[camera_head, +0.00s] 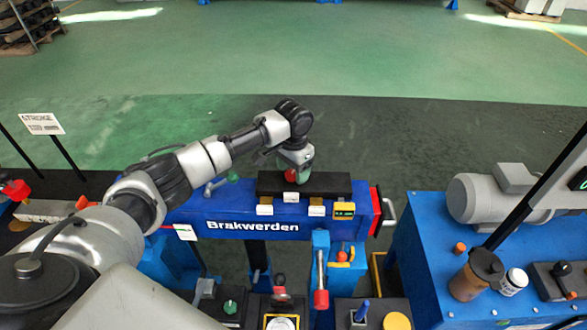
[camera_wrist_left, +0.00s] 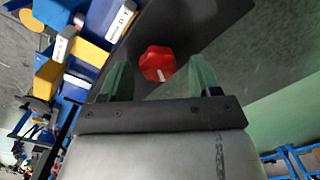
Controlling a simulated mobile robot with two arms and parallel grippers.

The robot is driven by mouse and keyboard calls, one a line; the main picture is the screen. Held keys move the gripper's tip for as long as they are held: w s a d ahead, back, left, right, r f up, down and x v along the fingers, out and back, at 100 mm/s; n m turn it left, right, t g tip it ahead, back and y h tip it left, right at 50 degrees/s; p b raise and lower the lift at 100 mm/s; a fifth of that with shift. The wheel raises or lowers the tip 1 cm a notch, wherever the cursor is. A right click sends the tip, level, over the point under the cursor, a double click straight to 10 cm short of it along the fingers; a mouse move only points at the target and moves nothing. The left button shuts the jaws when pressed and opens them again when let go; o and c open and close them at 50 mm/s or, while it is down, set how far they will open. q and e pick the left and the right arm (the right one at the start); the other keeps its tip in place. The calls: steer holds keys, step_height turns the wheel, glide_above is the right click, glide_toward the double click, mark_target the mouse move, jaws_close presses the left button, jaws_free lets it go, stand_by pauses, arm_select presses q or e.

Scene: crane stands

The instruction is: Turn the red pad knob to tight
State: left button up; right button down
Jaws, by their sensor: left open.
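The red pad knob (camera_wrist_left: 157,63) has a lobed rim and a white pointer line, which points toward the bottom of the left wrist view. It sits on a dark surface. My left gripper (camera_wrist_left: 159,72) is open, with one green finger on each side of the knob and a visible gap to both. In the head view my left gripper (camera_head: 295,172) points down over the black block (camera_head: 335,186) on the blue Brakwerden beam (camera_head: 215,215). The gripper mostly hides the knob there. The tight marking cannot be made out. My right gripper is not in view.
White labels and a yellow box (camera_head: 344,210) line the front of the block. A green-tipped lever (camera_head: 233,176) stands left of it. A red-handled lever (camera_head: 321,298) stands in front. A blue bench with a grey motor (camera_head: 490,200) is on the right.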

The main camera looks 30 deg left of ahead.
arm_select(q)
steer(key=shift+s+f, duration=0.1)
steer(key=shift+f, duration=0.3)
steer(key=c, duration=0.9)
steer(key=shift+c, duration=0.2)
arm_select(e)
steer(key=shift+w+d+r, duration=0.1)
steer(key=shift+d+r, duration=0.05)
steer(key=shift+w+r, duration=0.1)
